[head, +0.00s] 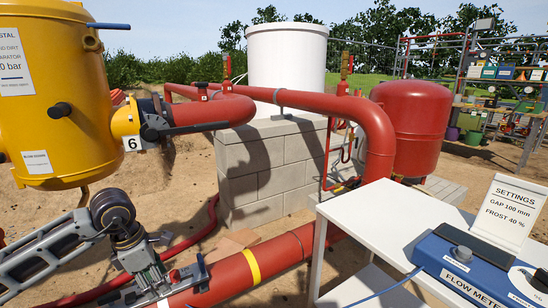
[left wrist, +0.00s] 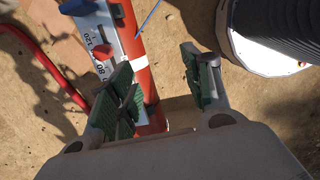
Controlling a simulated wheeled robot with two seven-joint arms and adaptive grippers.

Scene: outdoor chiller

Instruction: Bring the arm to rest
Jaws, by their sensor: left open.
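My left gripper (head: 150,272) is at the lower left in the head view, close to the low red pipe (head: 278,258). In the left wrist view my left gripper (left wrist: 165,92) is open, with its green-padded fingers spread apart and nothing between them that I can see held. Below the fingers runs the red pipe (left wrist: 137,50). A scale rail (left wrist: 106,55) with numbers and blue and red parts lies along the pipe, beside the left finger. Whether a finger touches the rail or pipe, I cannot tell. My right gripper is not in view.
A yellow separator tank (head: 62,95) stands at the left. A white table (head: 400,215) with a blue flow meter (head: 462,262) and a settings card (head: 510,212) is at the right. Behind are a block plinth (head: 268,165) and a red vessel (head: 410,125).

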